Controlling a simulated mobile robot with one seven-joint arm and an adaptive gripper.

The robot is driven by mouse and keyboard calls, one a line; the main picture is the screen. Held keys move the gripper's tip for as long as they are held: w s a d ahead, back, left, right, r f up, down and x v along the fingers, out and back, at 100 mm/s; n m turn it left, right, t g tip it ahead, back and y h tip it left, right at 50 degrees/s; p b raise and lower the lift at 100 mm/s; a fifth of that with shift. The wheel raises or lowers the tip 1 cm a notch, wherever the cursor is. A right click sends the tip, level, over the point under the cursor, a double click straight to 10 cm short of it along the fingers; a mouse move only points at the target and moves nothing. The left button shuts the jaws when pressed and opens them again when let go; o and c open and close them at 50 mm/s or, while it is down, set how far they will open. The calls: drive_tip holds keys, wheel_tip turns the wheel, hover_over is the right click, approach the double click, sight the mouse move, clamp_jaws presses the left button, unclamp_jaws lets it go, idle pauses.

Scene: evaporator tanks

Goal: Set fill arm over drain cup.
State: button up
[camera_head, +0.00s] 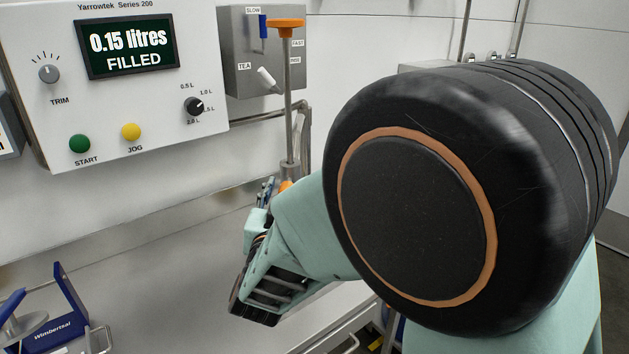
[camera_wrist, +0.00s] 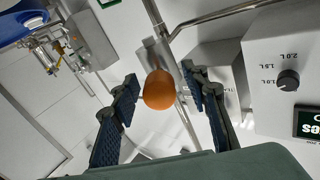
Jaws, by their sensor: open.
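An orange ball-shaped knob (camera_wrist: 159,90) sits between the fingers of my gripper (camera_wrist: 160,79) in the wrist view, with visible gaps on both sides. A grey metal stem runs up from it to a thin pipe; it may be the fill arm's handle, but I cannot be sure. In the head view my gripper (camera_head: 268,190) is open at the foot of an upright rod (camera_head: 289,110). A bit of orange (camera_head: 285,186) shows beside its fingertips there. My forearm hides much of what lies behind it. I cannot pick out a drain cup in either view.
The filler control panel (camera_head: 60,110) reads 0.15 litres FILLED. A grey switch box (camera_head: 240,75) stands near the rod, which has an orange T-handle (camera_head: 286,22) on top. A blue Wimbertsal stand (camera_head: 66,320) is at lower left. The steel bench (camera_head: 170,260) between is clear.

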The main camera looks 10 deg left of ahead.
drive_tip(key=shift+c, duration=0.7)
clamp_jaws()
drive_tip(key=shift+d, duration=0.15)
